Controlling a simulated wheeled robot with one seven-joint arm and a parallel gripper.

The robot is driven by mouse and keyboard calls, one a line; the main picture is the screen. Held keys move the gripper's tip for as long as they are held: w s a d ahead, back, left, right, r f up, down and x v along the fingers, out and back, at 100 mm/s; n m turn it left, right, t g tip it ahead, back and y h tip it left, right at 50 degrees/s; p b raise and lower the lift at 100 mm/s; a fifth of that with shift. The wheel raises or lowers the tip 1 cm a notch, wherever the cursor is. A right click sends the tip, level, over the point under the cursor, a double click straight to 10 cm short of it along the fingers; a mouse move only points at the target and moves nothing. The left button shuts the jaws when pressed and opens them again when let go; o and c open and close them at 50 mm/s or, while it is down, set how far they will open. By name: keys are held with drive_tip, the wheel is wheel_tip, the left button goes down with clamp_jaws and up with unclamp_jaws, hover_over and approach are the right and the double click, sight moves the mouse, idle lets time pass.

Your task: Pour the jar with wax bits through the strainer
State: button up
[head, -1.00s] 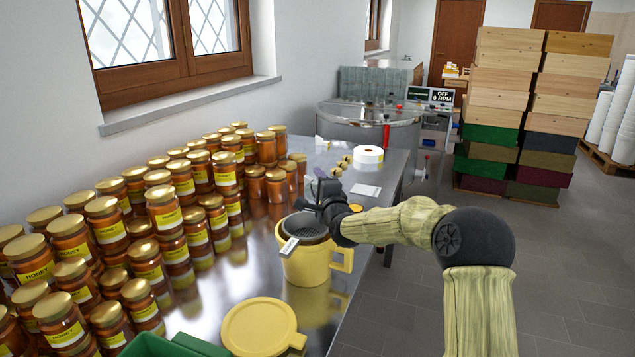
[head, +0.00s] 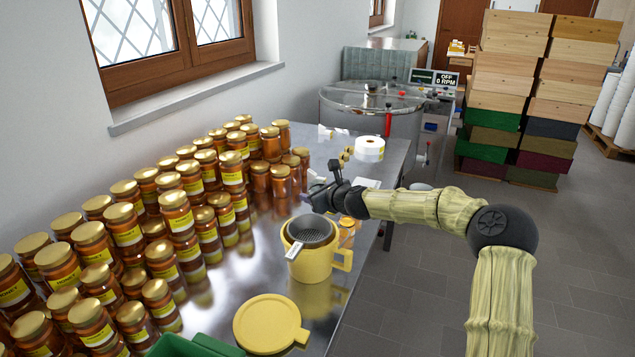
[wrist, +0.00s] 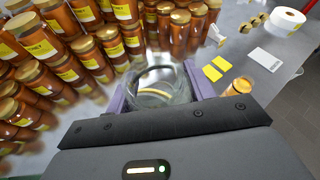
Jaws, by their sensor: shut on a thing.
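A clear glass jar (wrist: 160,88) is between the purple fingers of my gripper (wrist: 158,95) in the wrist view, and my gripper is shut on it. I look into its mouth; a pale curved band shows inside, and I cannot make out wax bits. In the head view my gripper (head: 322,193) is beyond the strainer, above the table, and the jar is hard to make out. The grey strainer (head: 313,232) with a pale tag sits in the top of a yellow pot (head: 312,264) with a handle on its right.
Rows of honey jars (head: 125,235) crowd the left of the steel table (head: 215,290). A yellow lid (head: 268,323) lies in front of the pot, near a green crate (head: 195,346). A white tape roll (head: 370,149) lies at the back; the floor at right is open.

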sight(316, 180)
drive_tip(key=shift+r+m+p, duration=0.3)
drive_tip(key=shift+f+y, duration=0.25)
drive_tip(key=shift+y, duration=0.05)
drive_tip(key=shift+r+p, duration=1.85)
drive_tip(key=shift+r, duration=0.7)
